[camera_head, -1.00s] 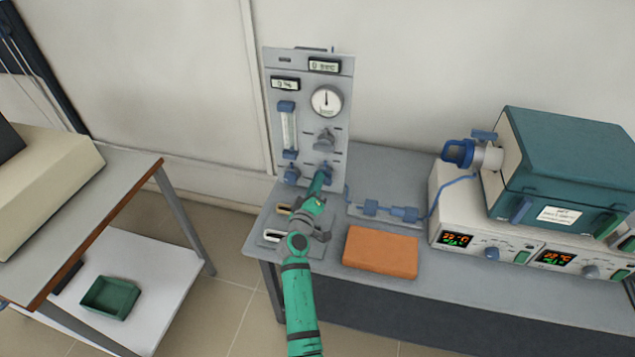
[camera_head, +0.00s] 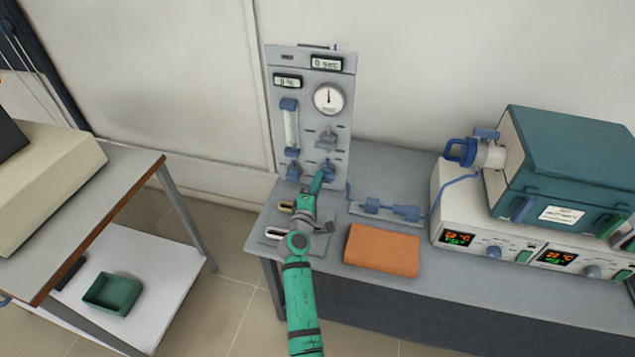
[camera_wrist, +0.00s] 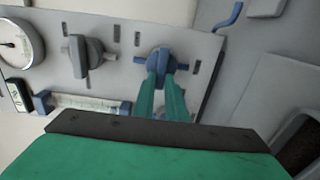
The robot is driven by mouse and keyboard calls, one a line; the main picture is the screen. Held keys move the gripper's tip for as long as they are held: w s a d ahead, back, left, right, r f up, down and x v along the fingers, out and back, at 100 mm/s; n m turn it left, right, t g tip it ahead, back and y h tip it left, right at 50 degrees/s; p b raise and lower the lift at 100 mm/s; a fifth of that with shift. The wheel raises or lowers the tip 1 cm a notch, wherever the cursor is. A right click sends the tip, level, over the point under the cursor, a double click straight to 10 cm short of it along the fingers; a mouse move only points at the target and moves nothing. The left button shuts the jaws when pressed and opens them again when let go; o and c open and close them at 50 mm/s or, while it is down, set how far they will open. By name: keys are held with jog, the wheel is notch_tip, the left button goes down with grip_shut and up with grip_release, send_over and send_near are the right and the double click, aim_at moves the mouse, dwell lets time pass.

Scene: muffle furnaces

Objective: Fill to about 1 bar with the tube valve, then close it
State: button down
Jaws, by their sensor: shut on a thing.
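The grey gas panel (camera_head: 270,120) stands upright on the bench at the wall. It carries a round white gauge (camera_head: 329,98), which also shows in the wrist view (camera_wrist: 18,42); its needle points about straight up in the head view. My gripper (camera_wrist: 162,72) is shut on a blue valve knob (camera_wrist: 160,57) low on the panel's right side. In the head view the gripper (camera_head: 319,178) partly covers that knob. A grey knob (camera_wrist: 87,56) sits beside it, and another blue knob (camera_head: 293,171) is at the lower left under the flow tube (camera_head: 290,126).
An orange block (camera_head: 382,250) lies on the bench right of my arm. Blue fittings (camera_head: 390,208) and a line lead to the teal furnace (camera_head: 570,165) on a white controller (camera_head: 470,215). A side table (camera_head: 120,190) stands left, across a floor gap.

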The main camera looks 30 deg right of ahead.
dwell(0.4)
jog(key=c, duration=1.8)
grip_release()
jog(key=v, duration=1.1)
jog(key=shift+w+d+f, duration=0.1)
